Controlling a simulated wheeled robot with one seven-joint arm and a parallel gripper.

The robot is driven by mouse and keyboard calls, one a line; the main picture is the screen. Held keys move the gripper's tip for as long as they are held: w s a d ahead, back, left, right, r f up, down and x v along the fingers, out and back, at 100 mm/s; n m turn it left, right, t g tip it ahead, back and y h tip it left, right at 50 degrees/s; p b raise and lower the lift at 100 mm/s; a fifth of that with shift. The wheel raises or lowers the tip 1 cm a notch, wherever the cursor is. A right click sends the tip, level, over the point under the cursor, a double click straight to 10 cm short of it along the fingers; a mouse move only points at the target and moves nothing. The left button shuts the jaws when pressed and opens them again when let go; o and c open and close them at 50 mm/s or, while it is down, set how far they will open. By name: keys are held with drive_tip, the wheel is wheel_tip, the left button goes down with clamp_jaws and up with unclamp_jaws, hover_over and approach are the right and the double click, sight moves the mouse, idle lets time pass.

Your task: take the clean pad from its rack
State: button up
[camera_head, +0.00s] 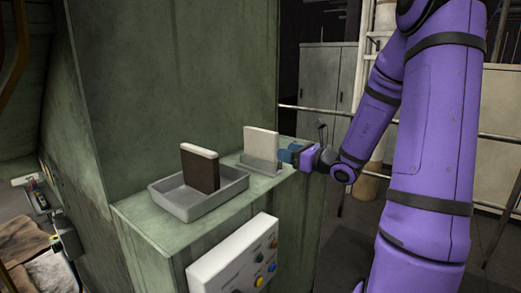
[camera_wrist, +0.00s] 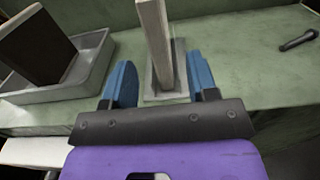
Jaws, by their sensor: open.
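The clean pad (camera_head: 261,142) is a white upright slab standing in a small grey rack (camera_head: 262,166) on the green ledge. In the wrist view the pad (camera_wrist: 154,45) rises from its rack (camera_wrist: 151,88), ahead of and between my fingers. My gripper (camera_wrist: 160,82) is open, with one blue finger to each side of the pad. Both fingers appear apart from the pad. In the head view my gripper (camera_head: 290,153) is at the right side of the rack, and its far finger is hidden. I cannot tell how deep the pad sits between the fingertips.
A grey tray (camera_head: 202,205) left of the rack holds a dark brown pad with a pale back (camera_head: 200,169). The green ledge (camera_head: 150,222) adjoins a tall green wall. A button panel (camera_head: 240,258) is on the front below. A dark handled tool (camera_wrist: 298,40) lies on the ledge at right.

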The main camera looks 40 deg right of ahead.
sight(269, 147)
drive_tip(key=shift+x, duration=3.7)
drive_tip(key=shift+f, duration=0.2)
clamp_jaws()
drive_tip(key=shift+r, duration=0.15)
